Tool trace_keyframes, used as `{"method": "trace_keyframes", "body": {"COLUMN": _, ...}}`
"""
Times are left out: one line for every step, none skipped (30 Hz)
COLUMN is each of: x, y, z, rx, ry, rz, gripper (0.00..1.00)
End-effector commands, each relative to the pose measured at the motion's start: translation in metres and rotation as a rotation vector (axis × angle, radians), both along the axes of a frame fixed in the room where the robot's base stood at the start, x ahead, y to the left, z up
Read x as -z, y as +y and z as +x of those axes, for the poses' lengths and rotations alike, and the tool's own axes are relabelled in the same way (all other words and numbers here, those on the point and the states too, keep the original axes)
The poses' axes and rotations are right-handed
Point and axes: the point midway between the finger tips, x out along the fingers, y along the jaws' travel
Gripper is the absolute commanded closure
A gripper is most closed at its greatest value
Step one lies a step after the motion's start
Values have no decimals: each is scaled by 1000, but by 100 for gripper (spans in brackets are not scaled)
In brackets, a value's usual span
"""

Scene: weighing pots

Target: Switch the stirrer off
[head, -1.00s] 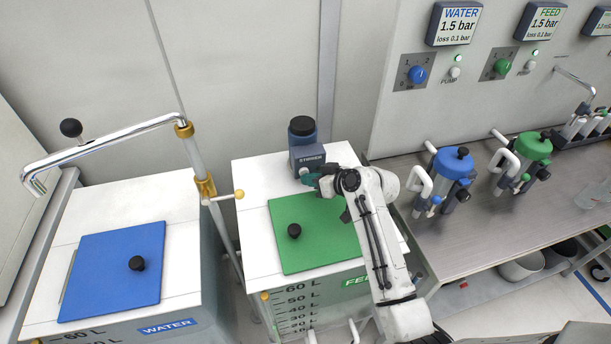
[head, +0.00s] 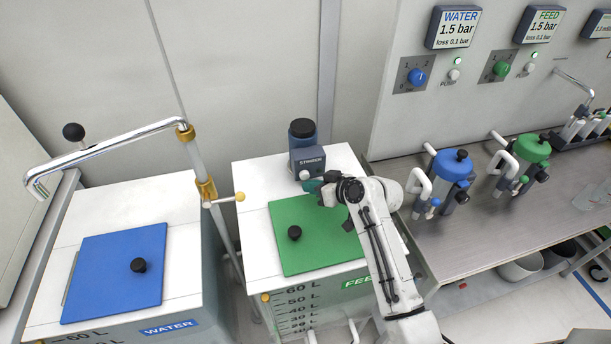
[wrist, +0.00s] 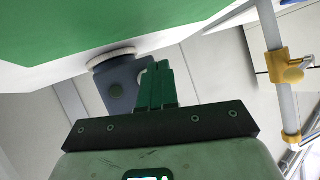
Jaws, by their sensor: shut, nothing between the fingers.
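The stirrer (head: 308,160) is a dark blue-grey box with a black cap, standing at the back of the green-lidded FEED tank (head: 250,190). Its label reads STIRRER, and a small pale round button (head: 304,174) is on its front below the label. My gripper (head: 310,186) is just in front of and below that button, with its dark green fingers together and empty. In the wrist view the shut fingers (wrist: 157,84) are beside the stirrer (wrist: 122,80), which shows a dull round disc. I cannot tell whether the fingers touch it, or whether it is running.
The green lid (head: 310,235) with a black knob lies under my forearm. At left, the WATER tank has a blue lid (head: 115,270) and a chrome spout (head: 110,150) on a brass-fitted post. At right, a bench (head: 480,225) holds blue and green filter housings.

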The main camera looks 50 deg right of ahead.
Motion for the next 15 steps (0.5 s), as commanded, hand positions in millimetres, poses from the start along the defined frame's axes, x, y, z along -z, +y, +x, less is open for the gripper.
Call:
{"method": "trace_keyframes", "body": {"x": -2, "y": 3, "z": -5, "rx": -1, "ry": 2, "rz": 1, "gripper": 100}}
{"method": "trace_keyframes", "body": {"x": -2, "y": 5, "z": -7, "rx": -1, "ry": 2, "rz": 1, "gripper": 100}}
{"method": "trace_keyframes", "body": {"x": -1, "y": 7, "z": -10, "rx": -1, "ry": 2, "rz": 1, "gripper": 100}}
{"method": "trace_keyframes", "body": {"x": -1, "y": 8, "z": -12, "rx": -1, "ry": 1, "rz": 1, "gripper": 100}}
{"method": "trace_keyframes", "body": {"x": -1, "y": 10, "z": -15, "rx": -1, "ry": 1, "rz": 1, "gripper": 100}}
{"method": "trace_keyframes", "body": {"x": -1, "y": 12, "z": -18, "rx": -1, "ry": 2, "rz": 1, "gripper": 100}}
{"method": "trace_keyframes", "body": {"x": -1, "y": 13, "z": -20, "rx": -1, "ry": 2, "rz": 1, "gripper": 100}}
{"method": "trace_keyframes", "body": {"x": -1, "y": 15, "z": -22, "rx": -1, "ry": 2, "rz": 1, "gripper": 100}}
{"method": "trace_keyframes", "body": {"x": -1, "y": 17, "z": -25, "rx": -1, "ry": 3, "rz": 1, "gripper": 100}}
{"method": "trace_keyframes", "body": {"x": -1, "y": 18, "z": -27, "rx": -1, "ry": 2, "rz": 1, "gripper": 100}}
{"method": "trace_keyframes", "body": {"x": -1, "y": 20, "z": -29, "rx": -2, "ry": 1, "rz": 0, "gripper": 100}}
{"method": "trace_keyframes", "body": {"x": -1, "y": 22, "z": -32, "rx": -1, "ry": 2, "rz": 1, "gripper": 100}}
{"method": "trace_keyframes", "body": {"x": -1, "y": 23, "z": -34, "rx": -1, "ry": 2, "rz": 1, "gripper": 100}}
{"method": "trace_keyframes", "body": {"x": -1, "y": 24, "z": -35, "rx": -1, "ry": 2, "rz": 1, "gripper": 100}}
{"method": "trace_keyframes", "body": {"x": -1, "y": 25, "z": -36, "rx": -2, "ry": 1, "rz": 0, "gripper": 100}}
